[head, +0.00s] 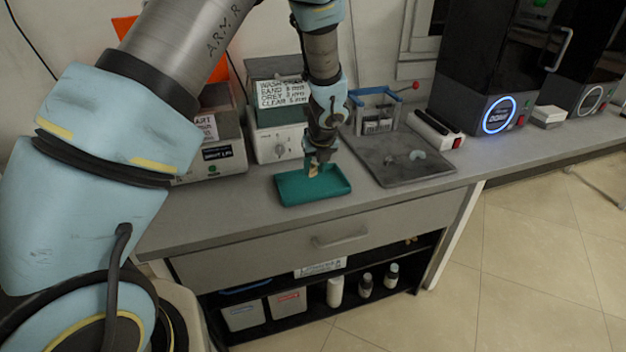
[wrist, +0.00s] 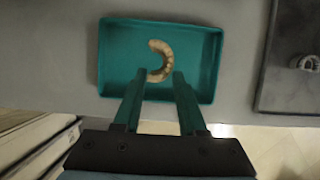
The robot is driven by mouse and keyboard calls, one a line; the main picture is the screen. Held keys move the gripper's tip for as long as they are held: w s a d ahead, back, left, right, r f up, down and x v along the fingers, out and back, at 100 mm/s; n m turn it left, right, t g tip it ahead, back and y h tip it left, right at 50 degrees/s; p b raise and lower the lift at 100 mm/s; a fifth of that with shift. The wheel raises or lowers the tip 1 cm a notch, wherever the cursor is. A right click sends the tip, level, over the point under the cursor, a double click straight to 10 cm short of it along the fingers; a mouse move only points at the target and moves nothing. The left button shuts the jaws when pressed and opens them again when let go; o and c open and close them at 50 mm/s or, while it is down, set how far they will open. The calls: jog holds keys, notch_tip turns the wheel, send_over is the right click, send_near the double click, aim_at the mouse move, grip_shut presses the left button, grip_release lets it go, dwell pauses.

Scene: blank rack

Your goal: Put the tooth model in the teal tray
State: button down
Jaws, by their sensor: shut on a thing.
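The teal tray (head: 333,190) sits on the grey counter near its front edge. The tooth model (head: 313,171) is a small tan, curved arch held in my gripper (head: 316,166) over the tray. In the wrist view, the tooth model (wrist: 160,60) shows as a C-shaped row of teeth against the floor of the tray (wrist: 112,60). The fingers of my gripper (wrist: 159,80) reach its lower end, with the rest of the arch extending beyond the tips. I cannot tell whether the model touches the tray floor.
A labelled box with a dial (head: 281,142) stands behind. A black machine with a lit blue ring (head: 498,115) is at the right. A drawer (head: 335,238) is below the counter.

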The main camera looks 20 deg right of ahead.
aim_at(313, 188)
jog(key=shift+f+p, duration=0.3)
jog(key=shift+f, duration=2.2)
jog(key=shift+c, duration=2.3)
grip_release()
jog(key=shift+f, duration=0.1)
jog(key=shift+r, duration=0.25)
jog(key=b+v, duration=0.1)
jog(key=v, duration=1)
jog(key=shift+s+r, duration=0.15)
jog(key=shift+r, duration=0.25)
